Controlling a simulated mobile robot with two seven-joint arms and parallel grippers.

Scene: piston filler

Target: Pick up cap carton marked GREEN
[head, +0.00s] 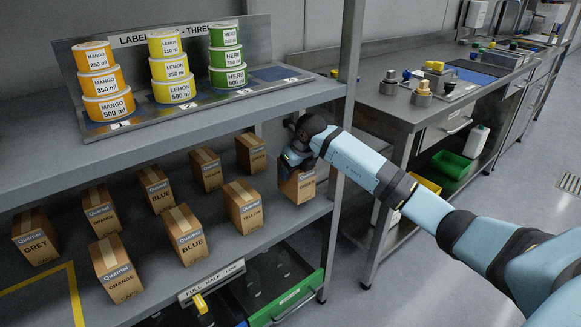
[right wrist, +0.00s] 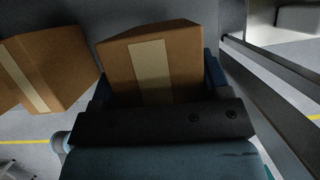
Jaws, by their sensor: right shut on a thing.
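My right gripper (head: 297,160) is at the right end of the middle shelf, shut on a brown cap carton (head: 299,189). The carton's lower part shows below the fingers; its marking is too small and covered to read surely. In the right wrist view the held carton (right wrist: 184,62) sits between the two fingers, with a pale tape strip on top. I cannot tell whether it still touches the shelf. My left gripper is not in view.
Several similar cartons stand on the shelf (head: 205,262), including a yellow-marked one (head: 243,208) and a blue-marked one (head: 187,236). A neighbouring carton (right wrist: 48,65) is close at left in the wrist view. A shelf post (head: 340,150) stands just right of the gripper.

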